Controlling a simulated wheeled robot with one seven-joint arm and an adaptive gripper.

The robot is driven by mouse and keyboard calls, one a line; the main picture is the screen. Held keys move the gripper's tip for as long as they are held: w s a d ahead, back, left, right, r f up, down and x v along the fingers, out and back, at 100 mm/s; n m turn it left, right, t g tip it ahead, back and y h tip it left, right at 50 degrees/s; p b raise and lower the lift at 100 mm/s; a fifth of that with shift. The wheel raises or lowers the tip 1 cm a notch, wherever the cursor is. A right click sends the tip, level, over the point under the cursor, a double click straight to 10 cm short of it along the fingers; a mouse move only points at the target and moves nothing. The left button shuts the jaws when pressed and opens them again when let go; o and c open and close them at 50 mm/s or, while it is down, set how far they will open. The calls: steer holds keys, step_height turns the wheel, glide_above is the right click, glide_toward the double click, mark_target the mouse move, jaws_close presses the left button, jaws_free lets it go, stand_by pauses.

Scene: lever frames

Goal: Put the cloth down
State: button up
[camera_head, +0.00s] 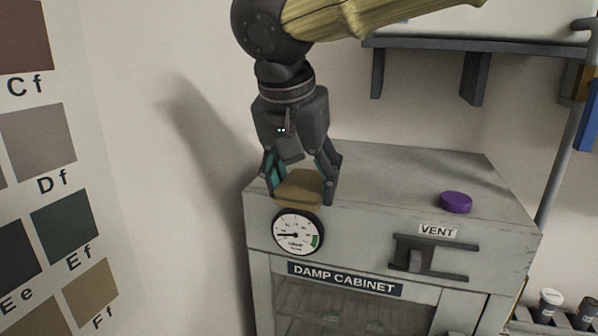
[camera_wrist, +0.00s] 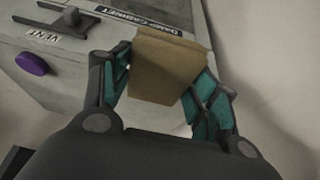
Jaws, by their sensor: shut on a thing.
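A tan-brown folded cloth (camera_head: 299,188) is held between the fingers of my gripper (camera_head: 302,183), at the front left of the grey cabinet's top. In the wrist view the cloth (camera_wrist: 166,68) fills the space between the teal-padded fingertips of my gripper (camera_wrist: 163,85). The gripper points down and is shut on the cloth. I cannot tell whether the cloth's underside touches the cabinet top. The damp cabinet (camera_head: 400,180) stands below, with its name label on the front.
A purple round object (camera_head: 456,202) sits on the cabinet top at the right; the top between is clear. A gauge (camera_head: 297,232) and a vent slider (camera_head: 416,260) are on the front. A shelf (camera_head: 480,48) hangs above, and a colour chart (camera_head: 60,190) is at left.

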steer(key=shift+w+a+r, duration=0.1)
steer(key=shift+w+r, duration=0.1)
steer(key=shift+w, duration=0.1)
steer(key=w+p, duration=0.2)
steer(key=w, duration=0.3)
steer(key=w+a+f+p, duration=0.1)
steer(key=w+p, duration=0.1)
steer(key=w, duration=0.2)
steer(key=w+p, duration=0.1)
steer(key=w, duration=0.4)
steer(key=shift+w+a+f+p, duration=0.25)
steer(key=shift+w+p, duration=0.05)
steer(key=shift+p, duration=0.1)
steer(key=shift+w+f, duration=0.1)
steer(key=shift+w, duration=0.05)
steer(key=shift+d+f+p, duration=0.1)
steer(key=shift+f+p, duration=0.35)
steer(key=shift+p, duration=0.1)
steer(key=shift+a+f+p, duration=0.2)
steer(key=shift+f+p, duration=0.2)
steer(key=shift+f, duration=0.85)
steer(key=shift+d, duration=0.1)
steer(key=shift+d, duration=0.1)
steer(key=shift+s+f, duration=0.2)
steer(key=shift+f, duration=0.1)
